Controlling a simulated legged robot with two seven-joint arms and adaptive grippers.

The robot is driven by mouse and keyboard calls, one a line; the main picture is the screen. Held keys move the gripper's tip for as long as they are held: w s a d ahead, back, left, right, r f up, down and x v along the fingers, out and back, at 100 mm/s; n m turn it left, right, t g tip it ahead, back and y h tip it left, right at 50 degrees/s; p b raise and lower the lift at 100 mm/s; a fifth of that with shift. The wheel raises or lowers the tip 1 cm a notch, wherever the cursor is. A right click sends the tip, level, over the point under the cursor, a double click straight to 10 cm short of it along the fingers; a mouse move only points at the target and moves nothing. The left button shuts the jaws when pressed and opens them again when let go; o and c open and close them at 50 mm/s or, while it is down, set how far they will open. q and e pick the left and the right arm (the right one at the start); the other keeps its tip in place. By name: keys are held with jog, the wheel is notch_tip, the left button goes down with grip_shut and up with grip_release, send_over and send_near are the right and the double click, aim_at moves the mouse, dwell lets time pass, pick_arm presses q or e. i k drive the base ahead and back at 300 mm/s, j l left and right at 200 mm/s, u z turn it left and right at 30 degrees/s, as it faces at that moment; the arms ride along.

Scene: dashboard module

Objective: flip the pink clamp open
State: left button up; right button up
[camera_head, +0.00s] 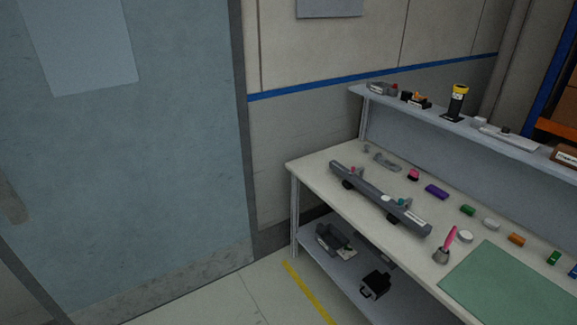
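On the workbench, a grey bar-shaped module (374,194) lies at a slant, with small red and teal parts on its top. A pink upright piece (450,238) stands tilted on a small grey base (441,256) near the front of the bench, right of the module. A smaller pink object (413,174) lies behind the module. I cannot tell for sure which pink thing is the clamp, or whether it is open or shut. Neither of my grippers is in view.
A green mat (500,288) covers the bench's right front. Several small coloured blocks, such as a purple one (436,192), line the back. A raised shelf (430,113) holds tools. A lower shelf (325,265) holds dark items. The floor (215,305) at left is free.

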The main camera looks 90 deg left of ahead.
aim_at(353, 171)
jog(key=u, duration=2.3)
jog(key=i+u, duration=0.15)
jog(key=i+j+z, duration=0.35)
jog(key=i, duration=0.4)
jog(key=i+j+z, duration=0.3)
jog(key=i+j, duration=0.35)
jog(key=j, duration=0.15)
